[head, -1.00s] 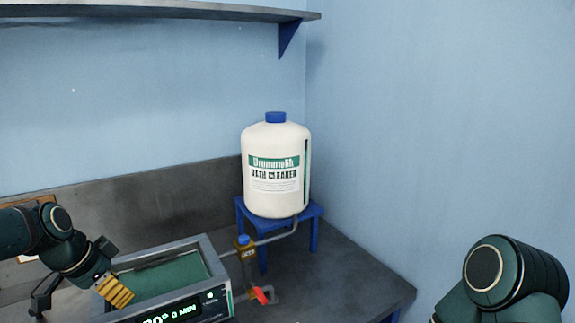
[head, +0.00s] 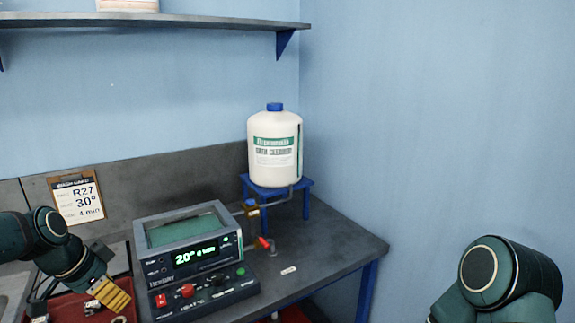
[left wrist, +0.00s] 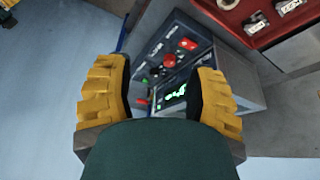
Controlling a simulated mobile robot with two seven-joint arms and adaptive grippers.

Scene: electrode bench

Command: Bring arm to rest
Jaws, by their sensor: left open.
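My left gripper (head: 112,298) shows at the lower left of the head view, with yellow ribbed finger pads. In the left wrist view its two yellow fingers (left wrist: 158,98) stand wide apart with nothing between them. Beyond them is the bath unit, with a red knob and a lit display; nothing shows the fingers touching it. My right arm (head: 492,280) shows at the lower right of the head view, but its gripper is out of view.
The bath unit (head: 190,264) reads 20° on the grey bench (head: 335,248). A white cleaner bottle (head: 275,150) stands on a blue stand (head: 301,186) behind it. A red tray (head: 68,308) with metal parts lies left. A card (head: 78,199) leans at the back. A shelf (head: 180,20) is above.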

